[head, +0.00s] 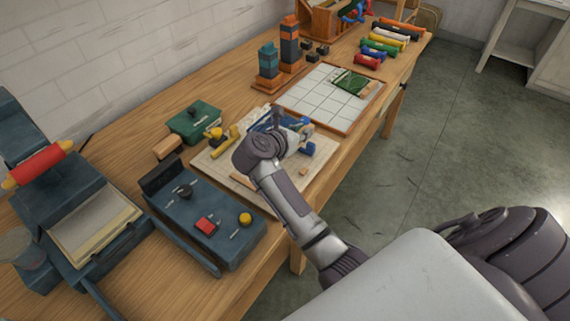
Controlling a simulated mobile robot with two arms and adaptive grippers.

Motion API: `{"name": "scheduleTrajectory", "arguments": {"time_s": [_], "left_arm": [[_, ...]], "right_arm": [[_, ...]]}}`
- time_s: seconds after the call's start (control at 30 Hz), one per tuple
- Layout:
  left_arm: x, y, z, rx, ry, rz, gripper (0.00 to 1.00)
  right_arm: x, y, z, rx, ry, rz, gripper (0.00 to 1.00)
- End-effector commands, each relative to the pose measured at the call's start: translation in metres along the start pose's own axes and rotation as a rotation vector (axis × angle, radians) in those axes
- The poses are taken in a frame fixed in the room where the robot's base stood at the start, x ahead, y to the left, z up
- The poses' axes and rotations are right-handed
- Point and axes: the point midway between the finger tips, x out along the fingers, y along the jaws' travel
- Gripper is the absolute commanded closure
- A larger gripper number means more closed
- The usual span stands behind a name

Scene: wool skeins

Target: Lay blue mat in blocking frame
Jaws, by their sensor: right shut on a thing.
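The blocking frame (313,101) appears to be the white gridded board with a wooden rim in the middle of the bench. A small green mat (350,82) lies on its far right part. The blue mat (264,123) shows partly past my right wrist, over the near side of a pale board. My right gripper (278,122) is at the blue mat and shut on it, just short of the frame's near edge. My wrist hides much of the fingers and part of the mat. My left gripper is out of view.
The pale board (240,177) holds yellow and blue tools. A green box (194,122), a dark blue device (205,222) with buttons and a press (75,210) stand to the left. Dark blue and orange towers (290,45) stand behind the frame. Colored rolls (380,46) lie beyond it.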

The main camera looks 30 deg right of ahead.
Motion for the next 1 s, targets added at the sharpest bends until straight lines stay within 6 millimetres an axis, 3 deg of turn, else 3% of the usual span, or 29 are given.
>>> {"name": "scheduleTrajectory", "arguments": {"time_s": [0.1, 0.33, 0.7, 1.0], "left_arm": [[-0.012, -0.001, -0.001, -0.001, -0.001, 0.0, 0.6], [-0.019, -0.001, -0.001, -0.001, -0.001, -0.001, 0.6], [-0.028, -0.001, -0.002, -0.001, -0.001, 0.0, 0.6], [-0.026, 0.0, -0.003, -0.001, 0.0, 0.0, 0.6]], "right_arm": [[-0.02, -0.004, -0.023, -0.006, -0.001, 0.001, 1.0], [-0.041, -0.007, -0.054, -0.001, -0.002, 0.001, 1.0], [-0.029, -0.007, -0.092, -0.001, -0.003, 0.002, 1.0], [-0.028, -0.007, -0.096, 0.002, -0.001, 0.002, 1.0]]}}
